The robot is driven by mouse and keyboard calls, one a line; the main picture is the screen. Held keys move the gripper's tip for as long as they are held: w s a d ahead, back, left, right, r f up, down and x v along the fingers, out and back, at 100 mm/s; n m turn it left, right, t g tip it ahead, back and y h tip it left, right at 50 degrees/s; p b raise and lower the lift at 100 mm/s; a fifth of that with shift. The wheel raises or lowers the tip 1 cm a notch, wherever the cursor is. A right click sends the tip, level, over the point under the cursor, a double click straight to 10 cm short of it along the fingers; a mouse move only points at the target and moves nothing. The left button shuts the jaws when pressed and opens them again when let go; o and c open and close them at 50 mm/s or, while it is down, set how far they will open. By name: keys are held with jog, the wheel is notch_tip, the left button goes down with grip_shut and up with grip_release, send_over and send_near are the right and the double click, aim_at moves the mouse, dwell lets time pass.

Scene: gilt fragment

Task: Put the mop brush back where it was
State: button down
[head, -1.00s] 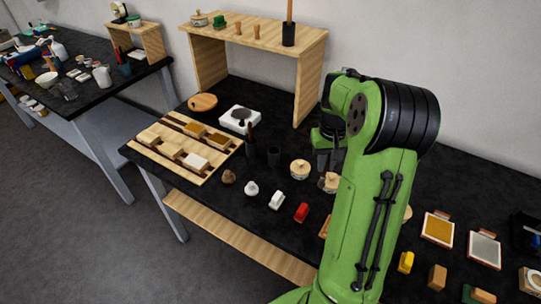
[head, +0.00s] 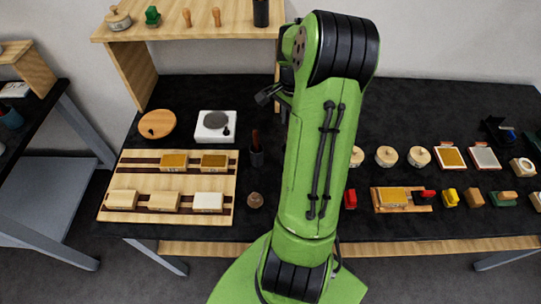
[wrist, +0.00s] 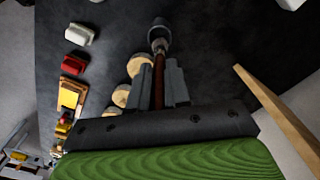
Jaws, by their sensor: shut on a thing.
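The mop brush (wrist: 158,75) shows in the wrist view as a reddish-brown stick running between the fingers of my gripper (wrist: 160,68). My gripper is shut on it.
Several round wooden-lidded pots (head: 387,156) stand right of the arm; some are close to the gripper in the wrist view (wrist: 122,95). A wooden shelf (head: 190,27) stands at the back left, its side panel (wrist: 275,105) right of the gripper. A wooden tray with blocks (head: 228,217) is at left.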

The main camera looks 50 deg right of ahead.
notch_tip(320, 180, down, 10)
jog(key=shift+b, duration=0.45)
jog(key=shift+s, duration=0.1)
jog(key=shift+f, duration=0.2)
jog(key=c, duration=1.1)
grip_release()
